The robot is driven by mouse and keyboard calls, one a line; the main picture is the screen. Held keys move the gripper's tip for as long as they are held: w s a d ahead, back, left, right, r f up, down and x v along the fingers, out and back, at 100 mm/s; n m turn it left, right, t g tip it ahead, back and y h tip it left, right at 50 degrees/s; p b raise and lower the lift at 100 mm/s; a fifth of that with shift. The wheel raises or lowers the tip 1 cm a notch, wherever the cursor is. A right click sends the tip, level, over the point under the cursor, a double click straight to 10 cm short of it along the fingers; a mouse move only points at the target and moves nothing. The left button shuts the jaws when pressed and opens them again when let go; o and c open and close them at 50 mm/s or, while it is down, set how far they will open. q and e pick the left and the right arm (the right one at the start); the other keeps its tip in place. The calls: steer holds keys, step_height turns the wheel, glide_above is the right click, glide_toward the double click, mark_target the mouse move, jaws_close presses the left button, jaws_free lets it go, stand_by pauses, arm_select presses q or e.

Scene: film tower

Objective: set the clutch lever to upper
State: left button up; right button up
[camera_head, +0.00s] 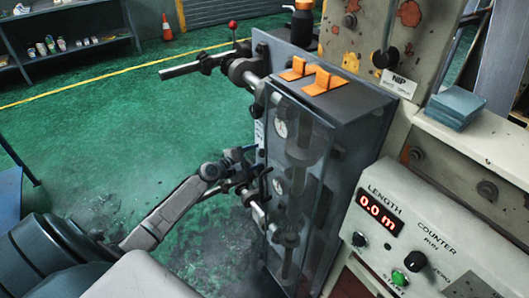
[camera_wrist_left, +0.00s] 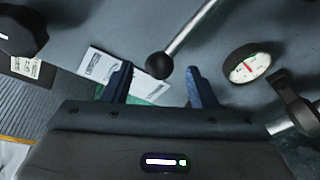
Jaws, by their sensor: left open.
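My left gripper (camera_head: 256,164) is open at the left side of the dark cabinet, beside its gauges. In the left wrist view, a metal lever with a round black knob (camera_wrist_left: 158,65) comes down from the top edge. The knob lies between the two open fingers (camera_wrist_left: 160,85) or just past their tips; I cannot tell if either finger touches it. No label that I can read names this lever as the clutch lever. In the head view its knob is hidden or too small to make out near the gripper. My right gripper is not in view.
A gauge (camera_wrist_left: 247,65) is close to the right finger. A control panel (camera_head: 420,235) stands at right. Green floor at left is clear.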

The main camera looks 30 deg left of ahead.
mark_target(260, 154)
arm_select(q)
steer(key=shift+x, duration=2.3)
steer(key=shift+r, duration=0.1)
jaws_close()
